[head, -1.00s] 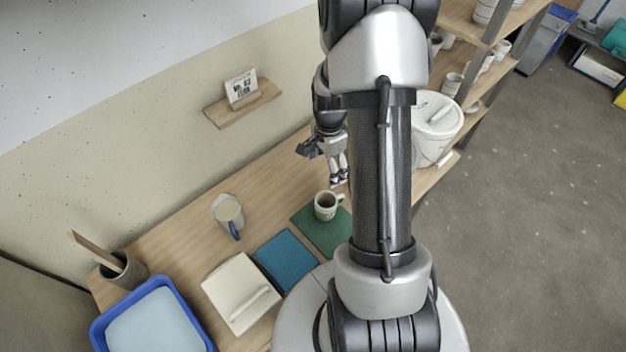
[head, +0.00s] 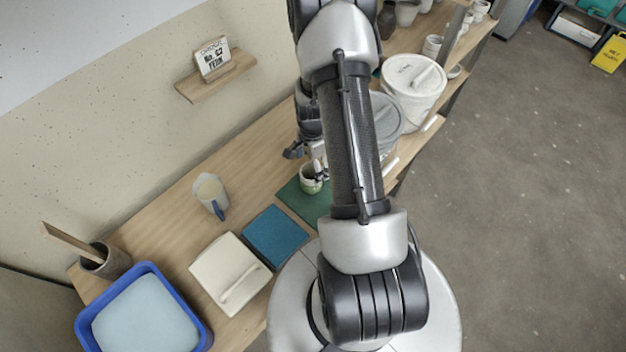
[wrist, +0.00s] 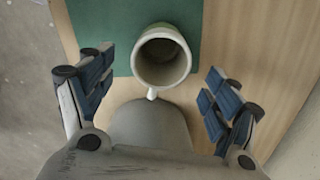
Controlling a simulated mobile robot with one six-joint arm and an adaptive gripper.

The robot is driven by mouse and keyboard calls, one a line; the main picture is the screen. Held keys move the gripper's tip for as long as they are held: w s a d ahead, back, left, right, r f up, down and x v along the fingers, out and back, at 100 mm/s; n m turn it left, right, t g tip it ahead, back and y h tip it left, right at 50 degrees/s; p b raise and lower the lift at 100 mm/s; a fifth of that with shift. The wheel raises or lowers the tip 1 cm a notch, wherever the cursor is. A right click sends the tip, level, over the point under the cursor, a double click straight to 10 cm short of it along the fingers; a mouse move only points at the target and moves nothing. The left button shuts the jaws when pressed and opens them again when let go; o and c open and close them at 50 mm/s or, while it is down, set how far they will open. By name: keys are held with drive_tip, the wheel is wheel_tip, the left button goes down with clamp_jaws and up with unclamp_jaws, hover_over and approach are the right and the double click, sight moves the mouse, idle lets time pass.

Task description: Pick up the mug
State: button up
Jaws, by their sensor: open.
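The mug (head: 309,184) is a small cream and green cup standing upright on the green mat (head: 289,196). In the wrist view the mug (wrist: 162,57) shows from above with its mouth open and its handle towards the bottom of the picture. My gripper (wrist: 158,88) is open, with one blue-padded finger on each side, and nothing is between the fingers. The mug lies ahead of and between the two fingers, apart from both. In the head view my gripper (head: 317,172) is right at the mug and partly hides it, and my arm covers the mat's right part.
A jug with a blue handle (head: 210,194) stands to the left. A white lidded bucket (head: 413,92) and a grey-lidded bucket (head: 386,122) stand behind my arm.

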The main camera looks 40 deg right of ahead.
sight(313, 171)
drive_tip(key=f+b, duration=0.1)
drive_tip(key=f, duration=0.3)
drive_tip(key=shift+d+f+b, duration=0.2)
drive_tip(key=shift+f+b, duration=0.15)
drive_tip(key=shift+b, duration=0.05)
drive_tip(key=shift+c, duration=0.3)
drive_tip(key=shift+r, duration=0.1)
drive_tip(key=c, duration=1.3)
